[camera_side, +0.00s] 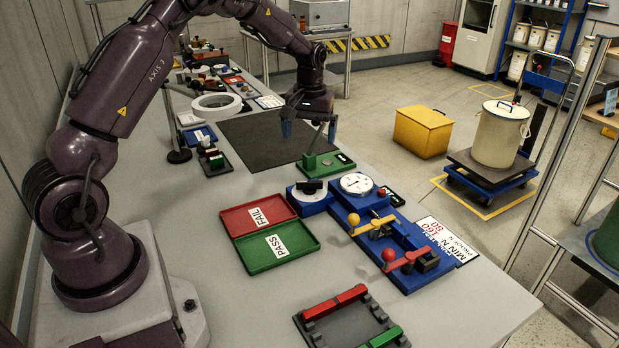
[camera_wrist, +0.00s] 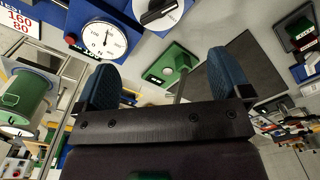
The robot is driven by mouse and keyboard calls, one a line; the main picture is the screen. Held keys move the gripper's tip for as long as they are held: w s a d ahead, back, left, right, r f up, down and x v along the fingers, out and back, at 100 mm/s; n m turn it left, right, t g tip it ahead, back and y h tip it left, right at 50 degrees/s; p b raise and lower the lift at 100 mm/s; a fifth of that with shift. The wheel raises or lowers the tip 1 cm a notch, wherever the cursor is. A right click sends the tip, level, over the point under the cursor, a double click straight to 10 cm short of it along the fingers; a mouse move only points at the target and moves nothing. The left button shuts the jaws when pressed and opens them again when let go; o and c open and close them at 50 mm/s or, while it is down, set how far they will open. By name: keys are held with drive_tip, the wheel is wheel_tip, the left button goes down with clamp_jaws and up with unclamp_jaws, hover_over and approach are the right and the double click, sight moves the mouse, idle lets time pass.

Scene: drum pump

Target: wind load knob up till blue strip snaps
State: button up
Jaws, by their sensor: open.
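The load knob (camera_side: 311,187) is a black bar on a white dial face, on a blue block at the left end of the blue tester. It also shows at the top of the wrist view (camera_wrist: 158,10). A round white gauge (camera_side: 356,183) stands beside it, also in the wrist view (camera_wrist: 104,38). The blue tester base (camera_side: 412,279) carries a yellow-ball lever (camera_side: 369,228) and a red-ball lever (camera_side: 405,259). I cannot make out a separate blue strip between them. My gripper (camera_side: 309,130) is open and empty, above and behind the knob, its blue fingertips apart.
A green plate with a post (camera_side: 325,163) stands behind the knob, near my gripper. Red FAIL (camera_side: 258,216) and green PASS (camera_side: 275,248) trays lie left of the tester. A dark rack (camera_side: 350,320) sits in front. A dark mat (camera_side: 262,138) lies clear behind.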

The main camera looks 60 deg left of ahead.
sight(310, 182)
wheel_tip(310, 182, down, 13)
drive_tip(key=n, duration=0.3)
idle(0.4)
drive_tip(key=c, duration=0.9)
